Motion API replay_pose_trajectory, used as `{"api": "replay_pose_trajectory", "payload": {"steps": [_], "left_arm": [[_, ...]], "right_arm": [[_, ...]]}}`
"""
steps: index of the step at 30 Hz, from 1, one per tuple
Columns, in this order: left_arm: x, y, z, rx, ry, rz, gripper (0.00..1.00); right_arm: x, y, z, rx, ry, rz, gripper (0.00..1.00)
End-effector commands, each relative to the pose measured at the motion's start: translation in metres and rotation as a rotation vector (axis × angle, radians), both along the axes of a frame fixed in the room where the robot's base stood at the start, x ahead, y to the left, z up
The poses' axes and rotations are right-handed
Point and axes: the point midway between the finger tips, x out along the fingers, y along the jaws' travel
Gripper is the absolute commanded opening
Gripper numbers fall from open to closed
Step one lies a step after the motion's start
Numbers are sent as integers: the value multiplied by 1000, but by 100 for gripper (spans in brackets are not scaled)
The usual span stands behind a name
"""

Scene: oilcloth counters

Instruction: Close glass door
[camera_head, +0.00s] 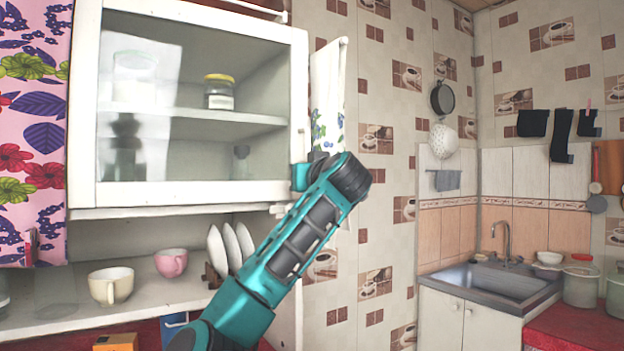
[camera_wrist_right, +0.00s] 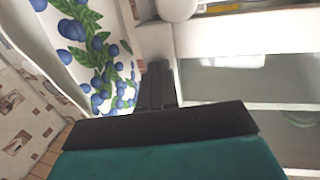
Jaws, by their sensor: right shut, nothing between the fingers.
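The glass door (camera_head: 298,100) of the white wall cabinet is in the left half of the head view. It has a white frame and a clear pane with reflections. It looks closed or nearly closed; I cannot tell whether a small gap is left. My right gripper (camera_head: 302,178) is shut and empty at the frame's lower right edge, partly hidden by my teal arm. In the right wrist view the shut fingers (camera_wrist_right: 157,85) point at the white door frame (camera_wrist_right: 185,60), very close to it; contact is unclear. My left gripper is not in view.
A blueberry-patterned cloth (camera_head: 329,95) hangs right of the cabinet, left of the fingers in the wrist view (camera_wrist_right: 95,50). Jars stand behind the pane. A cream cup (camera_head: 110,285), a pink cup (camera_head: 171,263) and plates (camera_head: 231,248) stand below. A sink (camera_head: 490,280) is at right.

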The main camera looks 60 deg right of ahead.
Motion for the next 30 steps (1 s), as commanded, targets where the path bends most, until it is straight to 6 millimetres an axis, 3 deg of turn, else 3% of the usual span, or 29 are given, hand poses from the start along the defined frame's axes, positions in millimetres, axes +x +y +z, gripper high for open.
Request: {"api": "replay_pose_trajectory", "payload": {"steps": [9, 30], "left_arm": [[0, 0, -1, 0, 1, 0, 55], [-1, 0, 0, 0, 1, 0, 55]], "right_arm": [[18, -12, 1, -2, -2, 108, 0], [24, -11, 5, -6, -6, 124, 0]]}}
